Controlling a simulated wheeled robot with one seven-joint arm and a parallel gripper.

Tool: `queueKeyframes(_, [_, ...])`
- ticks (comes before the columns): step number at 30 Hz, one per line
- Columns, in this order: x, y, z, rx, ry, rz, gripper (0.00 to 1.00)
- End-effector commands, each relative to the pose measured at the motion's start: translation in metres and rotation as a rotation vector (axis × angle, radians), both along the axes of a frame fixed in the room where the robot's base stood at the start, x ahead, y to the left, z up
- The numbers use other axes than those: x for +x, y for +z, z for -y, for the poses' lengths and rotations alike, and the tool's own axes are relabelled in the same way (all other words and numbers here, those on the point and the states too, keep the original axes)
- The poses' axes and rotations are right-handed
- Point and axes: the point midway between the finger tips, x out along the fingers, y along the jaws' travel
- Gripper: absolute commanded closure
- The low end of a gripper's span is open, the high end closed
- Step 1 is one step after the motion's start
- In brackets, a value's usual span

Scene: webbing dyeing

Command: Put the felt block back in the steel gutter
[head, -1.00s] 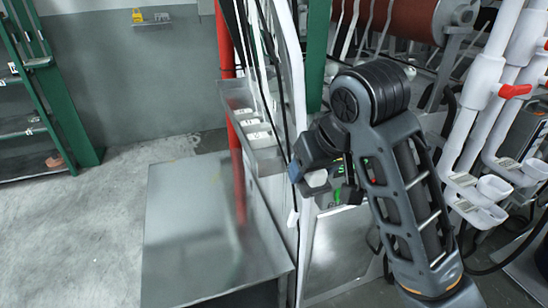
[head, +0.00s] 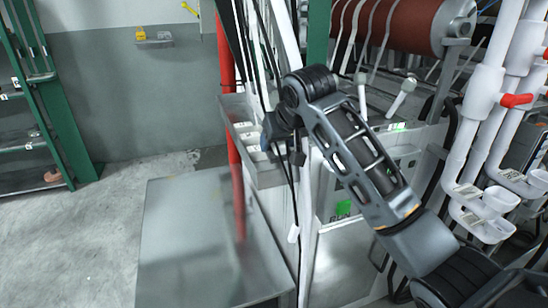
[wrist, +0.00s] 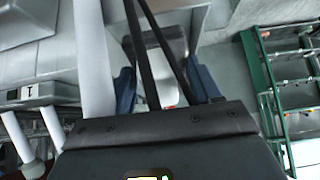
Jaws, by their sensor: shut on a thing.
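The steel gutter (head: 264,178) runs along the left side of the machine in the head view, with several white blocks (head: 243,127) in its far part. My gripper (head: 279,154) is at its near right end, partly hidden by my own wrist. In the wrist view the two blue-grey fingers (wrist: 164,88) are closed on a pale felt block (wrist: 165,97), partly covered by dark straps. The block is hidden in the head view, so I cannot tell whether it touches the gutter.
Dark straps (wrist: 149,55) cross in front of the fingers in the wrist view. A red post (head: 237,80) and white pipes stand close to the gutter. A steel bench (head: 185,245) lies below. Open floor (head: 90,230) is at the left.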

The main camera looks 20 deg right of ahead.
Motion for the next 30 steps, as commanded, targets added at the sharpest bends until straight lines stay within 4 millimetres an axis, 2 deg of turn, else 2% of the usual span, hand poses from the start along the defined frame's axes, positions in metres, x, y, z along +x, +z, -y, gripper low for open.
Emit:
queueKeyframes(2, [0.016, 0.002, 0.0, -0.002, -0.001, -0.001, 0.61])
queueKeyframes(4, [0.017, -0.014, 0.0, -0.001, -0.001, -0.004, 0.61])
queueKeyframes(13, [0.024, -0.038, 0.001, 0.0, -0.001, -0.003, 0.61])
queueKeyframes(17, [0.03, -0.059, 0.001, -0.001, -0.002, -0.004, 0.61])
queueKeyframes(19, [0.034, -0.05, 0.001, -0.004, 0.0, -0.067, 0.61])
queueKeyframes(27, [0.036, -0.052, 0.0, -0.003, -0.001, -0.294, 0.61])
queueKeyframes(28, [0.036, -0.052, 0.0, -0.003, -0.001, -0.311, 0.61])
queueKeyframes(30, [0.034, -0.066, 0.0, -0.002, -0.001, -0.306, 0.61])
